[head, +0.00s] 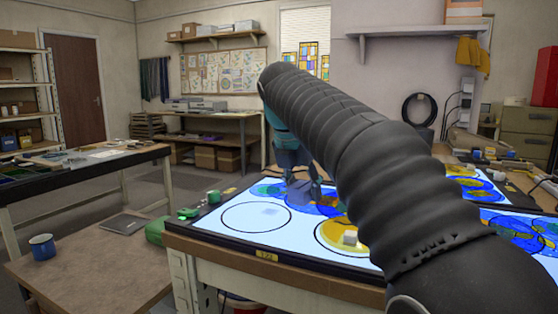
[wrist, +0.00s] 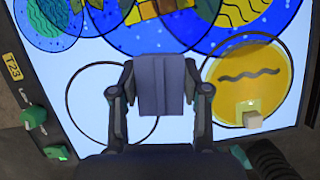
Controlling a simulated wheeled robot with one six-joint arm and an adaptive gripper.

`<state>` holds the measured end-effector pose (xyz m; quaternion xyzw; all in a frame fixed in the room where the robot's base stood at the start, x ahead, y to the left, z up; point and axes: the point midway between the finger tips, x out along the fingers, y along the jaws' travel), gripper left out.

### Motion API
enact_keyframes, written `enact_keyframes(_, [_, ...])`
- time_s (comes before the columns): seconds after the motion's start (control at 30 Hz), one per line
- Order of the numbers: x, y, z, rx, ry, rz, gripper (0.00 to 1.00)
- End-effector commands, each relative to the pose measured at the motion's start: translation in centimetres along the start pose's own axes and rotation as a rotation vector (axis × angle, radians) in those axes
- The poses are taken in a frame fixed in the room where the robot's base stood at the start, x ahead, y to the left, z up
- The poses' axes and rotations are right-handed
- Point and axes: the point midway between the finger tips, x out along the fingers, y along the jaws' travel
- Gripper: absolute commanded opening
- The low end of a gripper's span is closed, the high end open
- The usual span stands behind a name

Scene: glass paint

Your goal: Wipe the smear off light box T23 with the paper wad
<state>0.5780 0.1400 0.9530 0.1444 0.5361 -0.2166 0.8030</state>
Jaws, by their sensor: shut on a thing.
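Light box T23 (head: 215,229) is a bright white panel with a dark rim on a workbench. Its yellow label (wrist: 14,67) shows at the left in the wrist view. My gripper (wrist: 160,92) is shut on a grey-blue folded block, which looks like the paper wad (wrist: 160,78). In the head view the wad (head: 299,191) is over the panel, beside a black circle outline (head: 218,217). I cannot tell whether it touches the panel. A faint bluish patch (head: 270,212) lies inside that circle; I cannot tell whether it is the smear or a shadow.
A yellow disc (wrist: 235,93) with a dark wavy line lies right of the wad, with a small whitish cube (wrist: 252,119) on it. Blue and green painted glass (wrist: 100,20) covers the far part.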

Motion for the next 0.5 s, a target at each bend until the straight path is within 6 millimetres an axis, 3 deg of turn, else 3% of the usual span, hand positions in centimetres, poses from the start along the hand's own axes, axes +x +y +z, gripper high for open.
enact_keyframes(0.5, [-4.0,-0.4,2.1,0.010,-0.001,-0.003,0.21])
